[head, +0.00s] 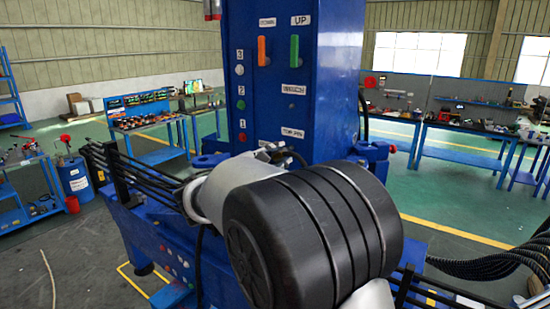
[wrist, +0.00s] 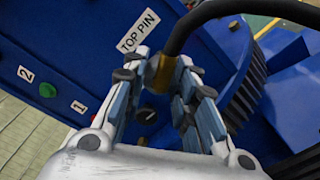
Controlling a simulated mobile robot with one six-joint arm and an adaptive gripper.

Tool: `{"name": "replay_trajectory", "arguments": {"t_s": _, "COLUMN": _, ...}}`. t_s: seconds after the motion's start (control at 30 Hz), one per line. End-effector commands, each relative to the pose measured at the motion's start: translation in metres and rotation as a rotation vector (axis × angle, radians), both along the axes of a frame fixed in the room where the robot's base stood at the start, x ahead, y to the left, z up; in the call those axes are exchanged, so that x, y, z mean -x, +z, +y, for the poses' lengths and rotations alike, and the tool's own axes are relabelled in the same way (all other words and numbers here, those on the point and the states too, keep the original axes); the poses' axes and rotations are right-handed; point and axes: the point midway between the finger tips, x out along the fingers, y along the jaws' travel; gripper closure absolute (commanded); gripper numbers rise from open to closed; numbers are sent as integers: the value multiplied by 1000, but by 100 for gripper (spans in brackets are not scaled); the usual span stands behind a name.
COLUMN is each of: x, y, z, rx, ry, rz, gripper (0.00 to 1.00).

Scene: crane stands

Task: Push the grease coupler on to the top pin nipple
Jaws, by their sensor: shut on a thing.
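In the wrist view my gripper (wrist: 158,75) is shut on the grease coupler (wrist: 160,67), a brass-coloured piece between the fingertips. A thick black hose (wrist: 196,17) runs from it up and to the right. The white TOP PIN label (wrist: 138,31) is on the blue face just beyond the left finger. The same label (head: 292,133) shows in the head view, with my gripper's fingers (head: 278,152) just below it, mostly hidden by my arm. The top pin nipple cannot be made out; I cannot tell whether the coupler touches it.
The blue crane column (head: 270,100) carries an orange lever (head: 262,51), a green lever (head: 294,50) and numbered buttons. Black hoses (head: 475,268) lie at the right. Workbenches (head: 460,145) stand farther back, with open floor before them.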

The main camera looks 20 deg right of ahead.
Motion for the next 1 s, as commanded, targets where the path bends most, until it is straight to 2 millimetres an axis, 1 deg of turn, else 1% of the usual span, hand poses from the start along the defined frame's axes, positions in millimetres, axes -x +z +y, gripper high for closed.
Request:
{"name": "replay_trajectory", "arguments": {"t_s": 0.27, "x": -1, "y": 1, "z": -1, "rx": 1, "ry": 0, "rz": -2, "gripper": 100}}
{"name": "replay_trajectory", "arguments": {"t_s": 1.0, "x": -10, "y": 0, "z": -15, "rx": 0, "ry": -1, "rz": -1, "gripper": 100}}
